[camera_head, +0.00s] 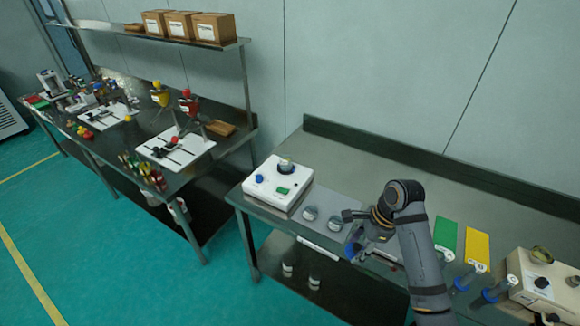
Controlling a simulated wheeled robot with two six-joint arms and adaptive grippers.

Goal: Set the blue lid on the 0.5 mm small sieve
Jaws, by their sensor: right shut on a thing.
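My right gripper (353,236) is over the front part of the right bench, right of two small round metal pieces. It is shut on a small blue piece (357,246), which looks like the blue lid and is mostly hidden by the fingers. The round metal pieces (310,213) and (335,223) lie on a grey mat. Labels are too small to read, so I cannot tell which piece is the 0.5 mm sieve. My left gripper is out of view.
The white machine has a blue knob (260,178). A green card (446,234) and a yellow card (477,247) lie right of my arm, with a beige device (545,285) beyond. The bench behind the gripper is clear. A cluttered second bench stands left across a gap.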

